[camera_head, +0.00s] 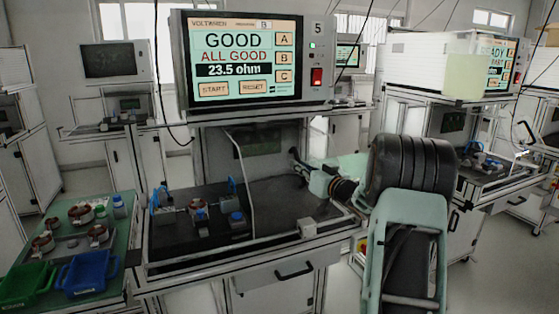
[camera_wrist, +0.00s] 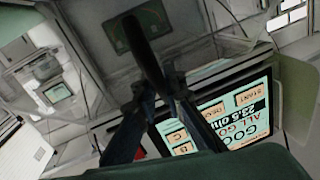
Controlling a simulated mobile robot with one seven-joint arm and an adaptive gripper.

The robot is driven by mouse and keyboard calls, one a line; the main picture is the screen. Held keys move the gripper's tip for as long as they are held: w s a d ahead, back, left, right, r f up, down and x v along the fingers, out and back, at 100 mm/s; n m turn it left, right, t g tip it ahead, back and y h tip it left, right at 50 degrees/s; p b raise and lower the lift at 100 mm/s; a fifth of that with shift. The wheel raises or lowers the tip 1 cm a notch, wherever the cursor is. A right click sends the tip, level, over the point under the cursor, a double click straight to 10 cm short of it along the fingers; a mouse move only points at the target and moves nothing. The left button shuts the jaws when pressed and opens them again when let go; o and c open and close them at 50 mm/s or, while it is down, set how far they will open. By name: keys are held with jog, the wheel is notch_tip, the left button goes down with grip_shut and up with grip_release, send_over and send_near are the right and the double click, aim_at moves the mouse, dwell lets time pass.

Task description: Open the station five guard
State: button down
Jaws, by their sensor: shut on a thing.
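Station five has a monitor (camera_head: 242,58) marked 5, reading GOOD, ALL GOOD and 23.5 ohm. Below it, the guard (camera_head: 243,180) looks like a clear panel; its pale curved edge shows above the black work surface, but the rest is hard to make out. My gripper (camera_head: 296,158) reaches in from the right, under the monitor. In the wrist view my gripper (camera_wrist: 158,88) has its dark fingers closed on a dark bar (camera_wrist: 145,48), which looks like the guard's handle. The monitor also shows there, tilted (camera_wrist: 235,108). Where the bar joins the guard is unclear.
A stator (camera_head: 198,208) sits among blue-topped fixtures on the black work surface (camera_head: 290,192). At left, a green table (camera_head: 75,245) carries several stators, bottles, a green bin (camera_head: 27,284) and a blue bin (camera_head: 88,271). Another station (camera_head: 450,125) stands at right.

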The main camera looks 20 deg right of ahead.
jog(key=shift+d, duration=1.2)
jog(key=c, duration=2.3)
grip_release()
jog(key=shift+o, duration=0.2)
jog(key=s+d, duration=0.1)
jog(key=s, duration=1.1)
jog(key=shift+d, duration=0.3)
jog(key=shift+w, duration=0.15)
